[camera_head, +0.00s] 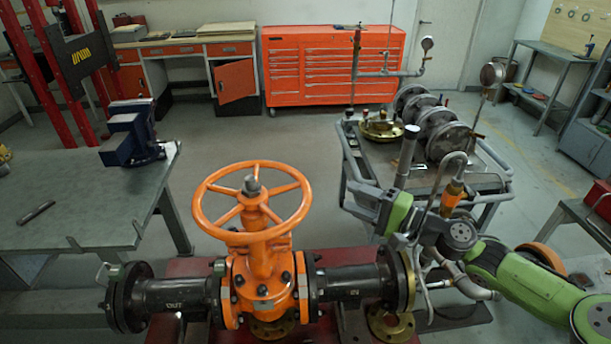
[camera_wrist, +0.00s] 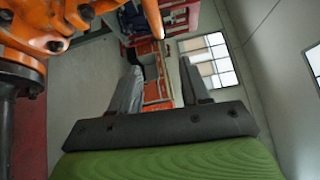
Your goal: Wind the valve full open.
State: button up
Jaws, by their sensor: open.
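The gate valve stands at the front centre in the head view, with an orange handwheel (camera_head: 207,222) of several spokes on top. A grey stem end (camera_head: 252,185) pokes up through its hub. The orange valve body (camera_head: 262,282) sits between dark pipes marked OUT and IN. My gripper (camera_head: 380,165) is to the right of the handwheel, apart from it, its jaws open and empty. In the wrist view, both grey fingers of my gripper (camera_wrist: 160,70) are spread with nothing between them. An orange part of the valve (camera_wrist: 25,45) fills the upper left there.
A metal cart (camera_head: 465,178) with flanges and a brass fitting stands behind my gripper. A grey bench (camera_head: 80,205) with a blue vise (camera_head: 130,135) is at left. A red tool cabinet (camera_head: 330,65) is at the back. Floor between them is clear.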

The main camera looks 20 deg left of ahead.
aim_at(297, 176)
jog(key=a, duration=0.5)
jog(key=w+a, duration=0.1)
jog(key=a, duration=0.4)
jog(key=w+a, duration=0.1)
jog(key=a, duration=0.4)
jog(key=shift+a+r+p, duration=0.15)
jog(key=shift+p, duration=0.25)
jog(key=shift+c, duration=0.3)
grip_shut()
